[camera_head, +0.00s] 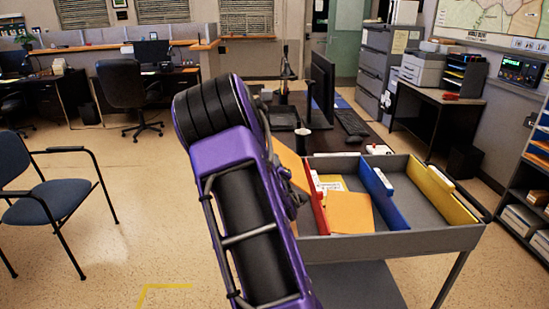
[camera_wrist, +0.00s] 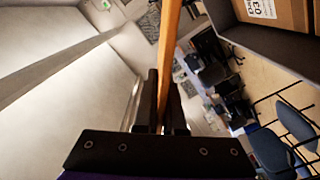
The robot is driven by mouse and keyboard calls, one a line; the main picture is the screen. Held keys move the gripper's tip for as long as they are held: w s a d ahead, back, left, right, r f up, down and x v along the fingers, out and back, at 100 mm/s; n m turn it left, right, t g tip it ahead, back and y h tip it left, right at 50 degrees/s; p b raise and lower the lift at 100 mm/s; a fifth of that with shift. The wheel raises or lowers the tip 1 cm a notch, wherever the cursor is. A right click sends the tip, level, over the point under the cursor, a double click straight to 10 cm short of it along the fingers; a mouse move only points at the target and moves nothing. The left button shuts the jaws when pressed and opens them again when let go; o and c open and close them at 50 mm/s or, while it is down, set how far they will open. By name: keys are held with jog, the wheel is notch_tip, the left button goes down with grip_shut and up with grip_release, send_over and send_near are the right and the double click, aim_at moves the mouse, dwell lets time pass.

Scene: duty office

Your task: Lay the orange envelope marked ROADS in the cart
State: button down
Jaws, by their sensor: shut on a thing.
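My gripper (camera_head: 290,186) is shut on an orange envelope (camera_head: 291,162), held at the left end of the cart. In the wrist view the envelope (camera_wrist: 168,45) is edge-on, a thin orange strip between the two dark fingers (camera_wrist: 164,98). I cannot read any marking on it. The grey cart (camera_head: 410,242) has an open top tray with red (camera_head: 317,200), blue (camera_head: 381,192) and yellow (camera_head: 440,193) dividers. Another orange envelope (camera_head: 349,212) lies between the red and blue dividers, with a paler yellowish piece behind it. My arm hides part of the tray's left end.
A dark desk with a monitor (camera_head: 322,88), keyboard (camera_head: 351,126) and mug (camera_head: 303,141) stands just behind the cart. A blue chair (camera_head: 45,207) is on the left. Shelves (camera_head: 527,198) stand on the right. The floor on the left is mostly clear.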

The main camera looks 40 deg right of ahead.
notch_tip(320, 180, down, 11)
jog(key=b, duration=0.7)
jog(key=shift+f, duration=0.15)
dwell(0.4)
jog(key=c, duration=0.9)
grip_release()
notch_tip(320, 180, up, 10)
jog(key=shift+p, duration=0.55)
